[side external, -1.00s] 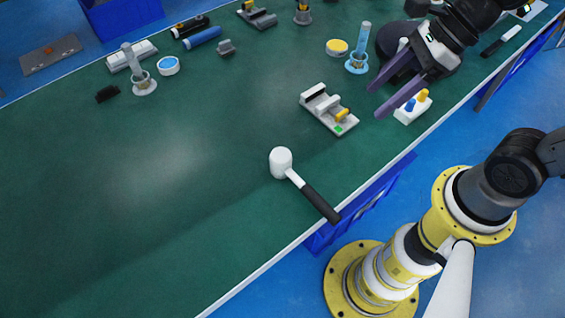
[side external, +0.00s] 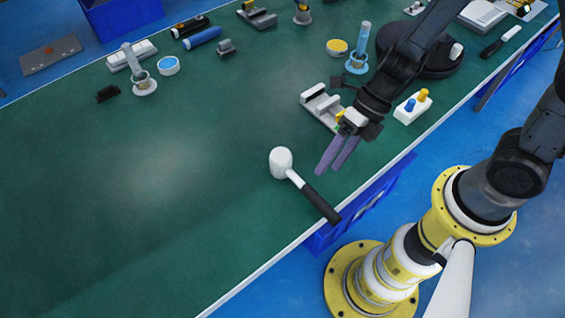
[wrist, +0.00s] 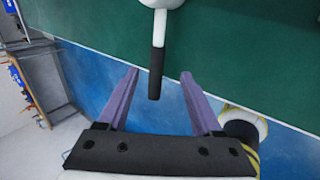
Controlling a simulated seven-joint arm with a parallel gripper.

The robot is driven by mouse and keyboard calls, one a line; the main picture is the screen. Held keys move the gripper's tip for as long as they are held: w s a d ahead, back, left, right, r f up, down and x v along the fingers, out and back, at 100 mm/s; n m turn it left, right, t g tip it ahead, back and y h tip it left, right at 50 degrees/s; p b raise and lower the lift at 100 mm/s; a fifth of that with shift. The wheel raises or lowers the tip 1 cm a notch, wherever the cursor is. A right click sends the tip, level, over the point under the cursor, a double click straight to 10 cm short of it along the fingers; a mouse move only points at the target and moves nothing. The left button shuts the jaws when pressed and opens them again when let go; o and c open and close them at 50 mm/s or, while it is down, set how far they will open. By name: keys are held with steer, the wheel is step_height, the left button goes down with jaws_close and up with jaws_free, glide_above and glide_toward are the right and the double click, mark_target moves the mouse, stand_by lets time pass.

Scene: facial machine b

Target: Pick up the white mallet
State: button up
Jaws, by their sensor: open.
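The white mallet (side external: 281,162) lies on the green table with its white head toward the middle. Its black handle (side external: 321,204) reaches the table's front edge. My gripper (side external: 329,174) is open and empty, with purple fingers, just right of the mallet in the side view and apart from it. In the wrist view the mallet's black handle (wrist: 157,75) points down toward the gap between my open fingers (wrist: 160,76). Only part of the white head (wrist: 162,3) shows there, at the top edge.
A grey fixture with a yellow part (side external: 318,100) stands partly behind my gripper. A white block with blue and yellow knobs (side external: 412,107) is to the right. Blue bins (side external: 362,208) are below the front edge. The table left of the mallet is clear.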

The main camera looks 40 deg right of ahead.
mark_target(313, 190)
steer(key=shift+x, duration=3.75)
steer(key=shift+s+a+r, duration=0.1)
steer(key=shift+a+r, duration=0.05)
steer(key=shift+a, duration=0.05)
jaws_close()
